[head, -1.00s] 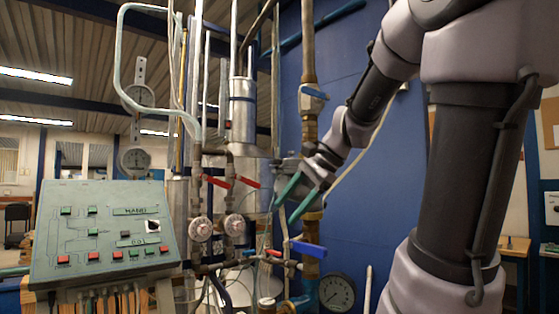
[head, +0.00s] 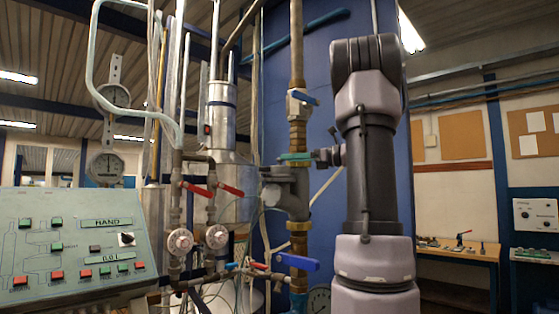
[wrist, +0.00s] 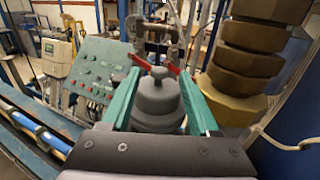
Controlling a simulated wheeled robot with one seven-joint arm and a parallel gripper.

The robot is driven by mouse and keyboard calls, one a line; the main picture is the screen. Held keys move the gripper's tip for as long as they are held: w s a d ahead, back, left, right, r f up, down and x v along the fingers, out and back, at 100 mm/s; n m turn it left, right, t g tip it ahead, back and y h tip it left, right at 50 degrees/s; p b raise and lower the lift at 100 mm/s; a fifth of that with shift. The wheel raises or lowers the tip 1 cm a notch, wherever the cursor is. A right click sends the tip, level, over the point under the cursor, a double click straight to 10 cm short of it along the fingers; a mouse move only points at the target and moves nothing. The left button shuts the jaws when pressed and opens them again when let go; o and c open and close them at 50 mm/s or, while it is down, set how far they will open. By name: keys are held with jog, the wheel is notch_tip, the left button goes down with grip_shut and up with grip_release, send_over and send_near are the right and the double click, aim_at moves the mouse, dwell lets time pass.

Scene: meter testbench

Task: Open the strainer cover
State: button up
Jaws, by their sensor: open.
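The grey strainer (head: 290,196) sits on the vertical brass pipe in the head view. My gripper (head: 284,157) points left across the pipe just above the strainer body; its green fingers show edge-on. In the wrist view my gripper (wrist: 157,74) is open, with one green finger on each side of a grey, stepped round part that looks like the strainer cover (wrist: 157,98). Narrow gaps seem to show beside it; I cannot tell whether either finger touches it. The cover's lower part is hidden by my gripper's body.
Brass fittings (wrist: 245,65) stand close to the right finger. A blue-handled valve (head: 298,262) is below the strainer, another valve (head: 300,102) above. Red-handled valves (head: 230,190) and a control panel (head: 80,240) are to the left. A blue wall panel is behind.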

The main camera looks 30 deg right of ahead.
jog(key=shift+x, duration=2.25)
jog(key=shift+s, duration=0.1)
grip_shut()
